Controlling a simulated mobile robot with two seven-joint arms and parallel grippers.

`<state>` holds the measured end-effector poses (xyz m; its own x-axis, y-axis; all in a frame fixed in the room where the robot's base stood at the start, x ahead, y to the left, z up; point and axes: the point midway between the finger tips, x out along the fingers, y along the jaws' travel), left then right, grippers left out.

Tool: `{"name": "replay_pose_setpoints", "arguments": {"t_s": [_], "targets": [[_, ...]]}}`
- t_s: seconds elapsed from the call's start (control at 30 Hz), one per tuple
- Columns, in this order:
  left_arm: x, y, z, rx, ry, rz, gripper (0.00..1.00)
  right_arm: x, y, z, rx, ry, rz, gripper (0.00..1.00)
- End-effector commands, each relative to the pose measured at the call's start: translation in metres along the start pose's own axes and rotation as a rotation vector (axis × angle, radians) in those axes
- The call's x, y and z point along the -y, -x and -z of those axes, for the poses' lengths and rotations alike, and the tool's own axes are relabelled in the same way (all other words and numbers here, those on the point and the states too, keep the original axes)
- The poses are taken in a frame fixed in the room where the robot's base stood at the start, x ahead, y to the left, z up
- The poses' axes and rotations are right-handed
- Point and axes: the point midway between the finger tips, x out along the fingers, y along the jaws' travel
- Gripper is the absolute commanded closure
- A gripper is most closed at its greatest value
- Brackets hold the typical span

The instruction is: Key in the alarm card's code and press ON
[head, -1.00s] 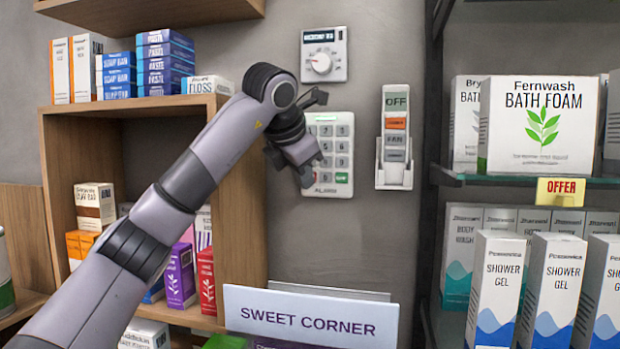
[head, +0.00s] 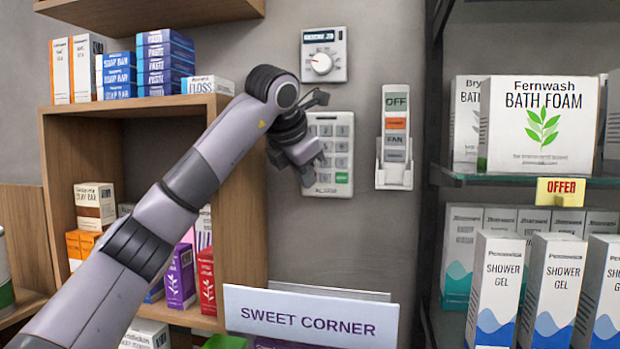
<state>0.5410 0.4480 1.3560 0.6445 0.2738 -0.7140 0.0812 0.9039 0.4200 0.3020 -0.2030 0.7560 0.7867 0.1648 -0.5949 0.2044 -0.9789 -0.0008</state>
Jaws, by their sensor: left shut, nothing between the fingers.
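The alarm keypad (head: 343,157) is a pale panel on the grey wall with rows of grey keys, a green key (head: 342,178) at its lower right and the word ALARM along its bottom. My left gripper (head: 308,178) is shut and empty, at the keypad's lower left. It hides part of the left column of keys. I cannot tell whether the fingertips touch a key. The key labels are too small to read. No alarm card can be made out. My right gripper is not in view.
A dial thermostat (head: 323,55) is above the keypad. A wooden shelf (head: 60,150) with boxes is left, a glass shelf (head: 500,181) right. A SWEET CORNER sign (head: 312,315) stands below.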

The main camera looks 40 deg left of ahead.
Motion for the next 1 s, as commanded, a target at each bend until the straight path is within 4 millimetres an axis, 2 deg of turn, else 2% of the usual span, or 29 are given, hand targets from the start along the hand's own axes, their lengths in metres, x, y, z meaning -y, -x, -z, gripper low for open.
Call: {"name": "replay_pose_setpoints", "arguments": {"t_s": [0.4, 1.0], "targets": [[0.000, 0.000, 0.000, 0.001, 0.000, -0.001, 1.00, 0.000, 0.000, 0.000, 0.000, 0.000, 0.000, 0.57], [0.007, 0.010, 0.007, 0.001, 0.000, 0.000, 1.00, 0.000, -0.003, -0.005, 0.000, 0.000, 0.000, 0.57]]}}
